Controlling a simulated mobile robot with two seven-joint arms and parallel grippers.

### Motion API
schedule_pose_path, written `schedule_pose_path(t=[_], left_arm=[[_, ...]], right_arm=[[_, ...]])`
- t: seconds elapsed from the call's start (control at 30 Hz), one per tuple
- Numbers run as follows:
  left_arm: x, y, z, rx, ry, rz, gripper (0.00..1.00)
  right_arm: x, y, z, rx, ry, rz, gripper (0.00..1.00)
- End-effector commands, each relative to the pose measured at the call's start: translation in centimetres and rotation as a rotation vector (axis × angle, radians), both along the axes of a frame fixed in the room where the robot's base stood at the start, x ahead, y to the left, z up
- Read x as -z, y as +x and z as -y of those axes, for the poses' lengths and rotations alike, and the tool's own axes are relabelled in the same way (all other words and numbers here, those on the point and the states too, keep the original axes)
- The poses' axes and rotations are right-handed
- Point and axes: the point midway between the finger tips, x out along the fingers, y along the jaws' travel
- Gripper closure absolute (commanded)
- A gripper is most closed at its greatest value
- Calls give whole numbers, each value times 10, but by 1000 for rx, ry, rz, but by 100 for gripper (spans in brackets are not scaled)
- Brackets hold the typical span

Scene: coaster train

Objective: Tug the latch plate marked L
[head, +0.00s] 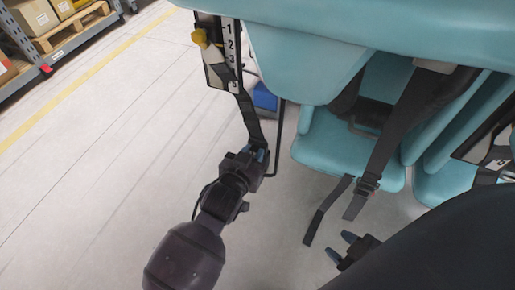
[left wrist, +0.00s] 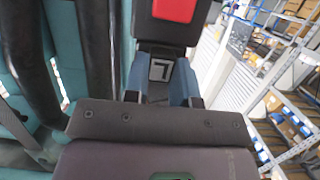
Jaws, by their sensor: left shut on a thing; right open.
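The latch plate marked L (left wrist: 161,70) shows in the left wrist view as a dark plate with a pale L-like mark. My left gripper (head: 260,153) is shut on it, with one blue fingertip on each side. Just beyond the plate is a black buckle with a red button (left wrist: 175,9); I cannot tell whether the plate sits inside it. In the head view the fingers hide the plate, and a black strap (head: 248,115) runs from them up to the numbered panel. My right gripper (head: 341,245) is open and empty at the lower right.
The numbered panel (head: 231,42) with a yellow knob (head: 199,37) is on the teal car's side. Another black strap with a buckle (head: 367,185) hangs over the teal seat (head: 335,150). A blue box (head: 265,97) stands behind a dark bar. The floor at left is clear.

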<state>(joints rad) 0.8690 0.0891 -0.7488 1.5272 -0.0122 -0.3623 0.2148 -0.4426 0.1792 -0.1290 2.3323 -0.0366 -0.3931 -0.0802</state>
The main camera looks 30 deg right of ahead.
Motion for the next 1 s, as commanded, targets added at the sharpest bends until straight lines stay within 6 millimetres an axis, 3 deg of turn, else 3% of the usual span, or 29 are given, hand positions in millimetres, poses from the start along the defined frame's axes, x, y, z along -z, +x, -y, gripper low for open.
schedule_pose_path(t=[0.47,0.5,0.7,1.0], left_arm=[[-5,0,0,0,-3,4,100],[-5,0,1,0,-3,4,74],[-5,0,0,0,-3,3,46],[-3,0,0,0,0,0,46]], right_arm=[[-4,3,0,3,1,11,57],[-4,3,0,3,1,11,57],[-4,3,0,3,1,11,57],[-2,2,0,4,2,6,57]])
